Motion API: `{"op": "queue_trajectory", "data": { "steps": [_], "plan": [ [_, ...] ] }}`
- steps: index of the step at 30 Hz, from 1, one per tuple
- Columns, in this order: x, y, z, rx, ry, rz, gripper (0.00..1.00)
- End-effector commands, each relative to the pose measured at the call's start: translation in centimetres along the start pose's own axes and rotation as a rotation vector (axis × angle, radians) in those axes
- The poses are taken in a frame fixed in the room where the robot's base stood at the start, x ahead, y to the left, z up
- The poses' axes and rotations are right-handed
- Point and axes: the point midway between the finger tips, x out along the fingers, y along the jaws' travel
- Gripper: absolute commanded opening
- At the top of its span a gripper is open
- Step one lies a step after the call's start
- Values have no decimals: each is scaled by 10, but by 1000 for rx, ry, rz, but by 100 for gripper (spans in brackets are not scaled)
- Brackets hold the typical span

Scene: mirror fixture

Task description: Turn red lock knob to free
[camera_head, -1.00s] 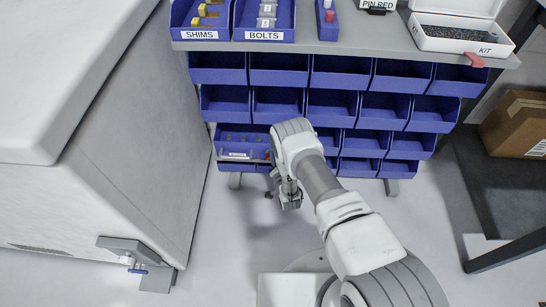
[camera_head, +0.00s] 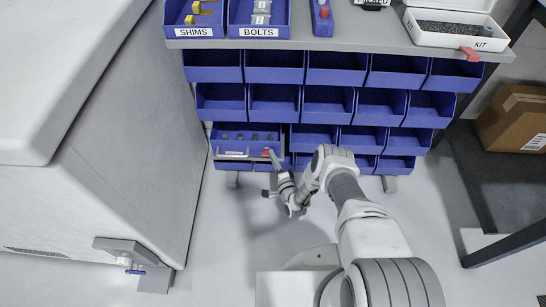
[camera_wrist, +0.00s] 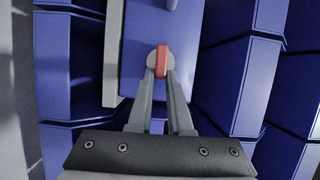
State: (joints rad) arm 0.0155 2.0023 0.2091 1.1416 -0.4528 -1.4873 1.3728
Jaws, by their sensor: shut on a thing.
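The red lock knob (camera_wrist: 162,61) is a red bar on a round pale disc, on the blue front of a drawer. The bar stands nearly upright in the wrist view. In the head view the knob (camera_head: 266,153) is a small red spot at the right end of the drawer front. My gripper (camera_wrist: 161,72) has its two fingertips closed on the bar, one on each side. In the head view my gripper (camera_head: 272,156) reaches the knob from the lower right.
The drawer (camera_head: 250,137) holds several small round parts and has a pale handle (camera_head: 233,155) left of the knob. Open blue bins (camera_head: 302,105) surround it. A grey shelf (camera_head: 345,44) overhangs above. A large grey cabinet (camera_head: 120,190) stands left. Floor below is clear.

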Motion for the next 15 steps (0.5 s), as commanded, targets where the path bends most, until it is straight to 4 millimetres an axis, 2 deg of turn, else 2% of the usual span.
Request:
{"op": "queue_trajectory", "data": {
  "steps": [15],
  "plan": [
    [0, 0, 1, 38, -2, -17, 0]
  ]
}}
